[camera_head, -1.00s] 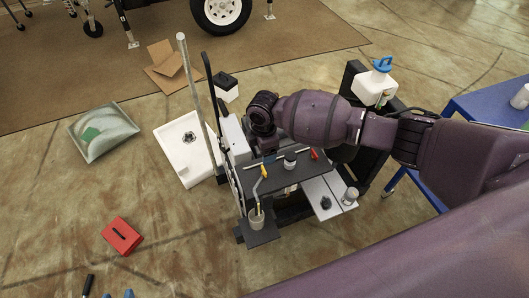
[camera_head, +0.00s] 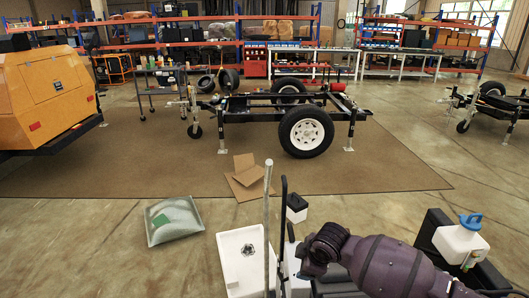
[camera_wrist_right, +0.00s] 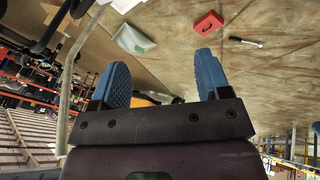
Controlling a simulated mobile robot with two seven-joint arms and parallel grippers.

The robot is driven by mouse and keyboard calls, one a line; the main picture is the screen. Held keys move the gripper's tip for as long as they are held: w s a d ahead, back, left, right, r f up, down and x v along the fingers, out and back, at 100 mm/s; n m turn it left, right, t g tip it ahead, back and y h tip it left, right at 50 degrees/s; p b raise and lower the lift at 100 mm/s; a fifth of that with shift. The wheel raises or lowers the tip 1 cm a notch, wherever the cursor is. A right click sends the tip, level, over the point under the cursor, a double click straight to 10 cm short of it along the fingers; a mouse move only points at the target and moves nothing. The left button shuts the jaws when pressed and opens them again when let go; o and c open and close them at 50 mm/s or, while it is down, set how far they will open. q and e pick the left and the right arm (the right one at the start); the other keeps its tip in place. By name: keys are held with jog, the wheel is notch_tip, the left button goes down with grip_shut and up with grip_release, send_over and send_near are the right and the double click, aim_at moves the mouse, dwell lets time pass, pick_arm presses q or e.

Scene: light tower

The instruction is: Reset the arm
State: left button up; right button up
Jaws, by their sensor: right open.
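A purple arm of mine (camera_head: 385,265) comes in at the lower right of the head view, with its dark jointed part (camera_head: 325,248) over the cart. No gripper shows in the head view. My right gripper (camera_wrist_right: 162,78) shows in the right wrist view, with its two blue fingertips wide apart and nothing between them. My left gripper is not in view.
A white tray (camera_head: 232,278) and a white jug with a blue cap (camera_head: 462,240) flank the arm. A trailer with a white wheel (camera_head: 306,133) stands on the brown mat (camera_head: 400,165). The lower left floor is clear.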

jog(key=s+a+r+m+t+y, duration=0.1)
jog(key=a+r+m+t+y, duration=0.2)
jog(key=a+r+t, duration=0.15)
jog(key=s+d+r+m+t+y, duration=0.1)
jog(key=s+d+m+t, duration=0.15)
jog(key=s+m, duration=0.2)
jog(key=s+d+f+m+h, duration=0.2)
jog(key=s+d+f, duration=0.2)
jog(key=s, duration=0.5)
jog(key=s+d+f+m+h, duration=0.2)
jog(key=s+d+f, duration=0.3)
jog(key=s+d, duration=0.2)
jog(key=s+d+f+m+h, duration=0.2)
jog(key=s+d, duration=0.4)
jog(key=s, duration=0.5)
notch_tip(320, 180, down, 2)
jog(key=shift+s+d+f+m+g+h, duration=0.2)
jog(key=shift+d+m+g+h, duration=0.15)
jog(key=shift+m, duration=0.2)
jog(key=shift+a, duration=0.1)
